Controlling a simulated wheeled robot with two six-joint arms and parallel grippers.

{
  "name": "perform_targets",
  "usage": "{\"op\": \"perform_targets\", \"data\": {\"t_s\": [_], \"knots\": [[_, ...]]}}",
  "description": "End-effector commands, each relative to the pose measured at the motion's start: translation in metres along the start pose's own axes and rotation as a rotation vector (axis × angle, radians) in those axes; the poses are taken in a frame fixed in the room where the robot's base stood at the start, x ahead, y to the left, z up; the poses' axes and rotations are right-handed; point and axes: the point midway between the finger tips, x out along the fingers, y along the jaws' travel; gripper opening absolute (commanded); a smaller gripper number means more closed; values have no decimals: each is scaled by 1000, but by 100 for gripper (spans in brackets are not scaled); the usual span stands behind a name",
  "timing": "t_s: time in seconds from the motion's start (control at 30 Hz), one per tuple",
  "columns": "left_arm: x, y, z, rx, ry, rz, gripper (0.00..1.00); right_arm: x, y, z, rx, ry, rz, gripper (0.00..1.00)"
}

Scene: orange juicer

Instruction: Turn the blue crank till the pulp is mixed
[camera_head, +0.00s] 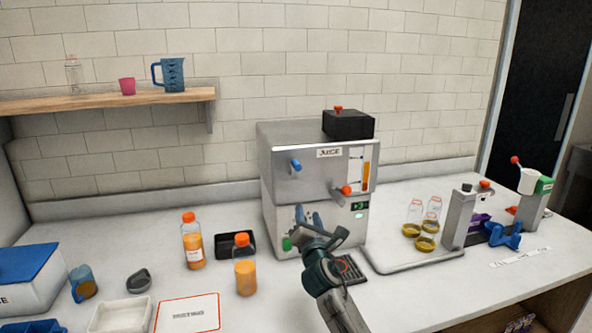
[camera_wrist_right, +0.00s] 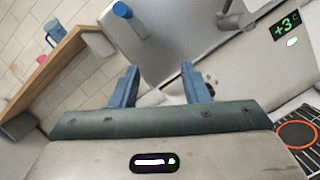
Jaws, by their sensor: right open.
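The blue crank handle (camera_head: 295,165) sticks out of the upper left front of the silver juicer (camera_head: 320,160). In the right wrist view the blue handle (camera_wrist_right: 130,18) is at the top, beyond the finger tips. My right gripper (camera_head: 309,216) is in front of the juicer's lower front, below the handle and apart from it. Its two blue fingers (camera_wrist_right: 161,82) are spread with nothing between them. The pulp inside the juicer is not visible; an orange level gauge (camera_head: 366,176) shows on its front. My left gripper is not in view.
A red-knobbed lever (camera_head: 346,190) is on the juicer's front right. Orange bottles (camera_head: 193,245) (camera_head: 245,277) stand on the counter at left. Jars (camera_head: 432,208) and a small grey stand with a blue part (camera_head: 505,236) are at right.

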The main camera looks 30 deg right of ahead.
Motion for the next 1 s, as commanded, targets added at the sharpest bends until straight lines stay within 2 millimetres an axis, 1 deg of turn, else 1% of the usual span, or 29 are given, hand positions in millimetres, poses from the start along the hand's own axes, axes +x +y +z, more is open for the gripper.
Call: {"op": "perform_targets", "data": {"t_s": [0.03, 0.1, 0.23, 0.37, 0.47, 0.7, 0.8, 0.9, 1.0], "knots": [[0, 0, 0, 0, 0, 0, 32, 17, 13, 15, -99, -42, 40, 41], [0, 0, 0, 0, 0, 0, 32, 30, 27, 28, -216, -85, 79, 41], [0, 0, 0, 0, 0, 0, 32, 44, 40, 41, -332, -128, 113, 41], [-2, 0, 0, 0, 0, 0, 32, 54, 44, 45, -355, -136, 119, 41], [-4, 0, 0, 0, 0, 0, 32, 68, 46, 47, -353, -136, 118, 41], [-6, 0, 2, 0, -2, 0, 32, 114, 52, 51, -351, -135, 118, 41], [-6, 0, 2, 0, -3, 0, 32, 129, 53, 52, -349, -134, 117, 41], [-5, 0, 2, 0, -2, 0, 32, 140, 55, 53, -350, -134, 118, 41], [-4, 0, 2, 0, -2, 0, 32, 147, 56, 54, -348, -133, 117, 41]]}}
